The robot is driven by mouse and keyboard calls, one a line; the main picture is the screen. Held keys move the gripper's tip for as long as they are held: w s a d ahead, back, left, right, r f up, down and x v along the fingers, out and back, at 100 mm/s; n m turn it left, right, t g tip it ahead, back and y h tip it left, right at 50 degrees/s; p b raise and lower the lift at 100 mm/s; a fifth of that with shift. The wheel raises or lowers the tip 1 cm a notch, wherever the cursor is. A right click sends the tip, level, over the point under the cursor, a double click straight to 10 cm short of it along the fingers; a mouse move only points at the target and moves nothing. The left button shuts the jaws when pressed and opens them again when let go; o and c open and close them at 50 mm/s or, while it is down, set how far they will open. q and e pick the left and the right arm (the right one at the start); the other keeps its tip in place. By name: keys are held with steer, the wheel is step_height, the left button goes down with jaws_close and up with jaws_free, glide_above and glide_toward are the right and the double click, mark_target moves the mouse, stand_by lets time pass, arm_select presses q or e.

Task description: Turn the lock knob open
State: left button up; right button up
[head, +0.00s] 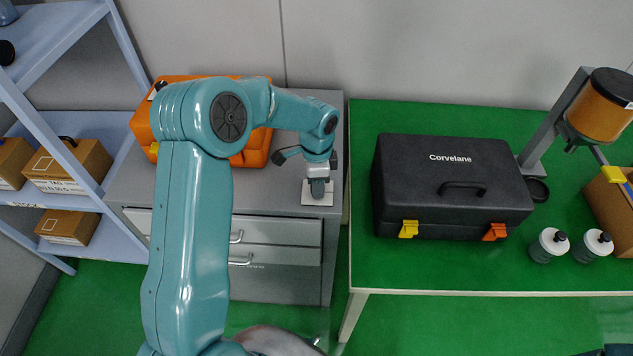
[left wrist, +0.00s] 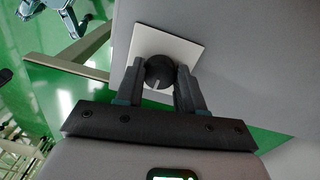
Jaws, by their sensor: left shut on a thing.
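The lock knob (left wrist: 158,73) is a dark round knob with a pale pointer line, on a white square plate (left wrist: 150,42) in the left wrist view. The plate (head: 309,198) shows on top of the grey cabinet (head: 333,110) in the head view, near its right edge. My left gripper (left wrist: 159,76) points down at the plate, its two dark fingers on either side of the knob and shut on it. In the head view the left gripper (head: 317,188) hides the knob. My right gripper is not in view.
An orange case (head: 258,150) lies on the cabinet behind my left arm. Two drawers with handles (head: 238,237) are in the cabinet's front. A green table (head: 430,270) with a black Corvelane case (head: 450,180) stands to the right. Blue shelves (head: 82,120) stand left.

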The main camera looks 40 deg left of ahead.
arm_select(q)
steer(key=shift+w+d, duration=0.1)
steer(key=o, duration=1)
steer(key=shift+o, duration=0.2)
steer(key=shift+r, duration=0.15)
step_height(320, 180, up, 16)
steer(key=shift+w, duration=0.15)
